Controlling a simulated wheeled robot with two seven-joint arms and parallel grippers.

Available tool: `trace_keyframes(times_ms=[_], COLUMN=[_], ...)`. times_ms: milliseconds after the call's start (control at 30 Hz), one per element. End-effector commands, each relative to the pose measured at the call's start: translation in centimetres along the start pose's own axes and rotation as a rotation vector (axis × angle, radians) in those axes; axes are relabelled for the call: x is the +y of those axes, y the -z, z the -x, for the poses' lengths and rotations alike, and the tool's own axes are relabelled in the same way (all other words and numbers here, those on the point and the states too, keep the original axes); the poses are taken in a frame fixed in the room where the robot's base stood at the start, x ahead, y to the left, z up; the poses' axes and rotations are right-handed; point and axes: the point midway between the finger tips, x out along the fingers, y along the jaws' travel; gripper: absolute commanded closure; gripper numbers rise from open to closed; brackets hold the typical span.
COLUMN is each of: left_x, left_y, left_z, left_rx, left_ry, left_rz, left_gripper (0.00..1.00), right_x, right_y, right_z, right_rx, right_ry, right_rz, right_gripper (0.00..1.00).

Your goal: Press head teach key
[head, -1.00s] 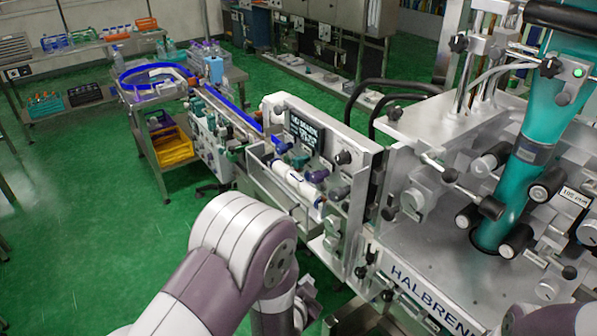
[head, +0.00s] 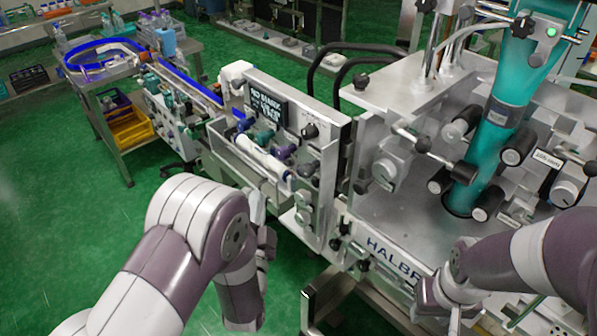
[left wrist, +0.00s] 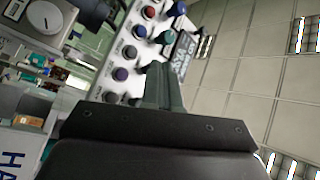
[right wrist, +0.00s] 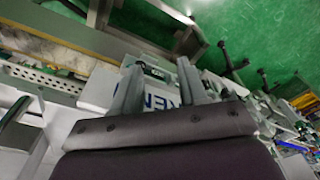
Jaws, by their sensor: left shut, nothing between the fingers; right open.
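The control panel (head: 290,115) carries a dark display (head: 268,103) and several coloured knobs or keys (head: 265,138) in the head view. My right gripper (right wrist: 157,88) is open and empty, in front of the machine's lettered front.
The machine's teal column (head: 490,145) and rollers stand at the right. A white roll (head: 262,155) lies in a tray below the knobs. A cart with a yellow crate (head: 132,132) stands at the left. Green floor (head: 60,220) is clear at lower left.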

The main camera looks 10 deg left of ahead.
Motion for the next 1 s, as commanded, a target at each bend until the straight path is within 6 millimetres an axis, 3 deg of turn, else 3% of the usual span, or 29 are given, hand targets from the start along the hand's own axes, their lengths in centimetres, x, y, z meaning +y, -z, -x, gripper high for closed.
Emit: trace_keyframes(times_ms=[500, 1000], left_x=[3.6, 4.0], left_y=[3.4, 4.0], left_z=[-4.7, -5.4], left_rx=[0.001, 0.001], left_ry=[-0.001, -0.002], left_rz=[0.002, 0.002], left_gripper=[1.00, 1.00], right_x=[0.0, 0.0], right_y=[-0.1, -0.1], right_z=[-1.1, -1.2], right_rx=[0.000, 0.000], right_ry=[0.000, 0.000], right_rz=[0.000, 0.000], right_gripper=[0.57, 0.57])
